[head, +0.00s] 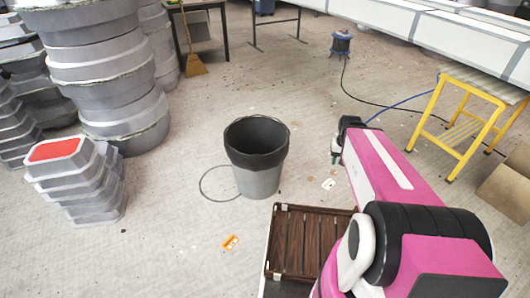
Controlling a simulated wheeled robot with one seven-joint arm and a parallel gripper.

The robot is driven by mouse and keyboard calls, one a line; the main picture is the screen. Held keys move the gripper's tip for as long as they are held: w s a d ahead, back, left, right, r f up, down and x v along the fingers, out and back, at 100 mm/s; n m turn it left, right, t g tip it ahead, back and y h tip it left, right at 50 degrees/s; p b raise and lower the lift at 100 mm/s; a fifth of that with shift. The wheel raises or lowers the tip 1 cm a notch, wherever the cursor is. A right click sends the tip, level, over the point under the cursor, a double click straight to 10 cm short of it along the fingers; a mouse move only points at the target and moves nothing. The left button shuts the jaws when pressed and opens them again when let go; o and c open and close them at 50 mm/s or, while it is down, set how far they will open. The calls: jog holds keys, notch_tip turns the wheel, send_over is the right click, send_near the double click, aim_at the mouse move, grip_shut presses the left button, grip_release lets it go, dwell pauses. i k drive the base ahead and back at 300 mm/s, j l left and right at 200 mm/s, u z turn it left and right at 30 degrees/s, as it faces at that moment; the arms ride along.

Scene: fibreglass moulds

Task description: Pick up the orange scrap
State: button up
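The orange scrap (230,242) lies flat on the grey floor in the head view, left of my wooden-slatted deck and in front of the bin. It is small, with pale marks on it. My gripper (336,157) is at the far end of my pink arm, above the floor to the right of the bin. It is well apart from the scrap, up and to the right of it in the picture. The fingers are small and dark, and I cannot tell whether they are open or shut.
A grey bin (257,181) with a black liner stands mid-floor, a thin ring (202,190) beside it. Stacked grey moulds (112,85) stand left, one stack with a red top (54,150). A yellow stool (455,130) and cables are right. Floor around the scrap is clear.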

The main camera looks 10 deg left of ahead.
aim_at(230, 243)
jog(key=k+l, duration=0.3)
jog(key=k+u, duration=0.1)
jog(key=u, duration=1.55)
jog(key=k+l+u, duration=0.2)
jog(key=k+l, duration=0.15)
jog(key=k, duration=0.1)
